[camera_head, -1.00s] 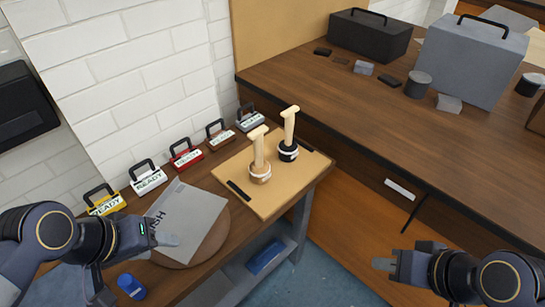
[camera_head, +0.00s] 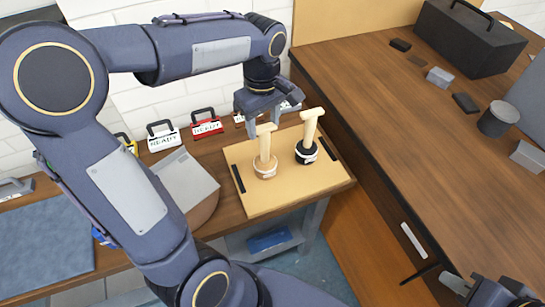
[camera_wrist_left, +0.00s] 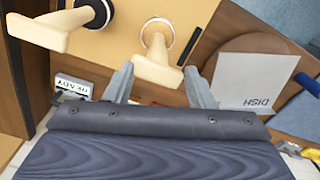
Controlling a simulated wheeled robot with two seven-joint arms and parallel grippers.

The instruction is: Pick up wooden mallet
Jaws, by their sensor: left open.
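A mallet with a tan wooden round head (camera_head: 265,168) and a pale handle with a crossbar end stands upright on the tan board (camera_head: 246,202). My left gripper (camera_head: 262,112) is open and empty, just above and behind its handle top in the head view. In the left wrist view, this mallet's pale handle end (camera_wrist_left: 157,70) shows between and slightly beyond the two spread fingers (camera_wrist_left: 159,88). A second mallet with a black head (camera_head: 306,153) stands to its right; it also shows in the left wrist view (camera_wrist_left: 52,30). My right gripper (camera_head: 462,286) is at the lower right edge, partly cut off.
The board has dark strips at its sides. A red tag box (camera_head: 207,124) and a white one (camera_head: 163,137) stand along the wall. A grey DISH sheet (camera_head: 186,183) lies left of the board. A higher wooden counter (camera_head: 405,140) rises on the right.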

